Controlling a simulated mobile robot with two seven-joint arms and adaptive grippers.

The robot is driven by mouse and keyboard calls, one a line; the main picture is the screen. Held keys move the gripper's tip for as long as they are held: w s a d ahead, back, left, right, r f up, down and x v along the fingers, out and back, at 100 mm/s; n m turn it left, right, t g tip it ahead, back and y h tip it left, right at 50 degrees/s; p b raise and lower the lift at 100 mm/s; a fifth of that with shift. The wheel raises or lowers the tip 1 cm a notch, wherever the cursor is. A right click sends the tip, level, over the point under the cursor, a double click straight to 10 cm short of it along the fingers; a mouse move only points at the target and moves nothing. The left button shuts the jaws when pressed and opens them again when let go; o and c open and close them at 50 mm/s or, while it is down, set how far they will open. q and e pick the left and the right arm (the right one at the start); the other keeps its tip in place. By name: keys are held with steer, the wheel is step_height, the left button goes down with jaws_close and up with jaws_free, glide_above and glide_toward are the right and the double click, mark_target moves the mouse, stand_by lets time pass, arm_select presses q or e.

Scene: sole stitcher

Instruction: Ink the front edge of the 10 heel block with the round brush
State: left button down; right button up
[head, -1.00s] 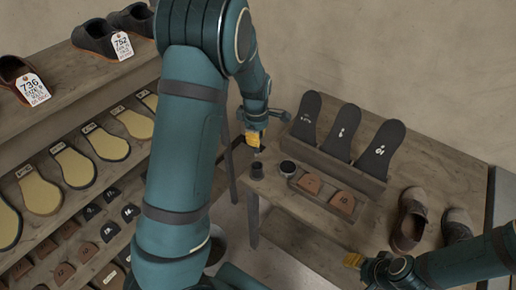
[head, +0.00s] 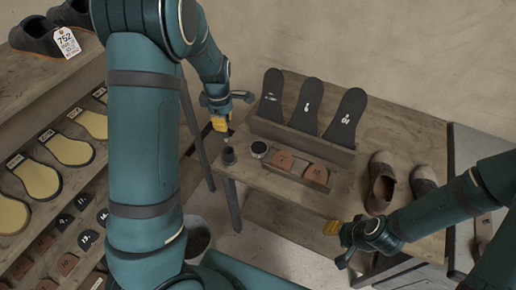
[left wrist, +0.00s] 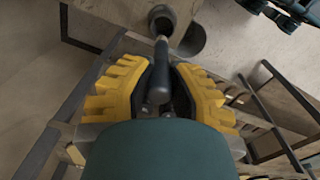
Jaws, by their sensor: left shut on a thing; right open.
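My left gripper (head: 219,124) is shut on the dark handle of the round brush (left wrist: 162,72). In the head view it hangs above the table's left corner, over a dark cup (head: 229,156), apart from it. The cup also shows in the left wrist view (left wrist: 161,17), beyond the brush's end; the bristles are hard to make out. Two reddish-brown heel blocks, left (head: 283,161) and right (head: 316,174), lie in a low wooden tray; their numbers are too small to read surely. A round dark pot (head: 259,149) stands beside the cup. My right gripper (head: 331,228) is open and empty before the table's front edge.
Three dark soles (head: 308,106) stand in a wooden rack (head: 330,151) behind the tray. Brown shoes (head: 381,183) stand at the table's right. A shelf with yellow soles (head: 70,149) and more heel blocks is at left. The table front between tray and shoes is clear.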

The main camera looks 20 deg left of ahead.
arm_select(q)
steer(key=w+d+f+t+h+b, duration=0.1)
steer(key=w+d+f+t+h, duration=0.1)
steer(key=w+d+f, duration=0.3)
step_height(320, 180, down, 2)
steer(key=shift+d+f+t+b, duration=0.2)
steer(key=shift+d+t+b, duration=0.15)
steer(key=shift+d+t, duration=0.55)
stand_by(0.4)
steer(key=shift+s+d+f+g+b, duration=0.1)
steer(key=shift+d+f+g+b, duration=0.1)
steer(key=shift+f+g+b, duration=0.3)
stand_by(2.1)
step_height(320, 180, up, 7)
steer(key=p, duration=0.5)
steer(key=shift+t+p, duration=0.3)
steer(key=shift+p, duration=0.05)
stand_by(0.7)
